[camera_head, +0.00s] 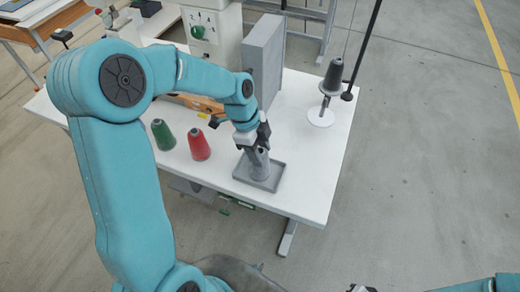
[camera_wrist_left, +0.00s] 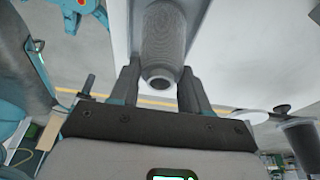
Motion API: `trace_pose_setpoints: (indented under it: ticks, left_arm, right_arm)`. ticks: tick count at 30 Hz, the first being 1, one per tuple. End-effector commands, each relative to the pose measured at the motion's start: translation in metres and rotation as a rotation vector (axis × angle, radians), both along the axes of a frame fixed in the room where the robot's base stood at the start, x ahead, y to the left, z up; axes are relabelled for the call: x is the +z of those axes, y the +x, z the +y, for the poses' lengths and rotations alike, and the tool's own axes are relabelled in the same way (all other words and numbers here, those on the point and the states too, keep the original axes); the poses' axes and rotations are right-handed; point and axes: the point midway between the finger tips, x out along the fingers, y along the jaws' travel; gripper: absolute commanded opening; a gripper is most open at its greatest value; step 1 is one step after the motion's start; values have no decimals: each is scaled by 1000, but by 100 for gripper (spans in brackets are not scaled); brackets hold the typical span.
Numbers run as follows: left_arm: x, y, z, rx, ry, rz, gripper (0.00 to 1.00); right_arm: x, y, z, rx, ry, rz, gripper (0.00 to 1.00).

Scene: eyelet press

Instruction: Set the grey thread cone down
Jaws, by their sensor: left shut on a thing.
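The grey thread cone (camera_head: 260,164) is in my left gripper (camera_head: 252,142), at the table's front edge. It is upright over the shallow grey tray (camera_head: 272,184). Its base is at or just above the tray floor; I cannot tell whether it touches. In the left wrist view, the ribbed grey cone (camera_wrist_left: 164,35) sits between the two fingers of the left gripper (camera_wrist_left: 160,88), its narrow end toward the camera. Part of the cone is hidden by the gripper in the head view. At most a dark tip of my right gripper (camera_head: 360,288) shows at the bottom edge.
A green cone (camera_head: 163,134) and a red cone (camera_head: 199,144) stand left of the tray on the white table (camera_head: 310,150). A dark cone (camera_head: 332,76) sits on a stand at the right. A grey box-like machine part (camera_head: 263,60) rises behind the gripper.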

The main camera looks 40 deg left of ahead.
Motion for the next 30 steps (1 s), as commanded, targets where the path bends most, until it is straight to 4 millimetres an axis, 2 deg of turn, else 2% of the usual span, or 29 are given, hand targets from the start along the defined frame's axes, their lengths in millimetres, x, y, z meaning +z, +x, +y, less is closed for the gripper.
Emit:
trace_pose_setpoints:
  ticks: [10,11,13,21,25,30]
  left_arm:
    - [-4,0,0,0,1,-2,15]
    - [-4,0,0,-1,0,-1,50]
    - [-3,0,0,-1,0,-1,72]
    - [-2,0,0,-1,0,-1,72]
    - [6,0,2,0,1,-3,72]
    - [39,-1,12,1,2,-7,72]
  right_arm:
    - [-4,0,0,0,0,0,0]
    - [-4,0,0,0,0,0,0]
    - [-3,0,0,0,0,0,0]
    - [-2,0,0,0,0,0,0]
    - [1,0,0,0,0,0,0]
    - [0,0,0,0,0,0,0]
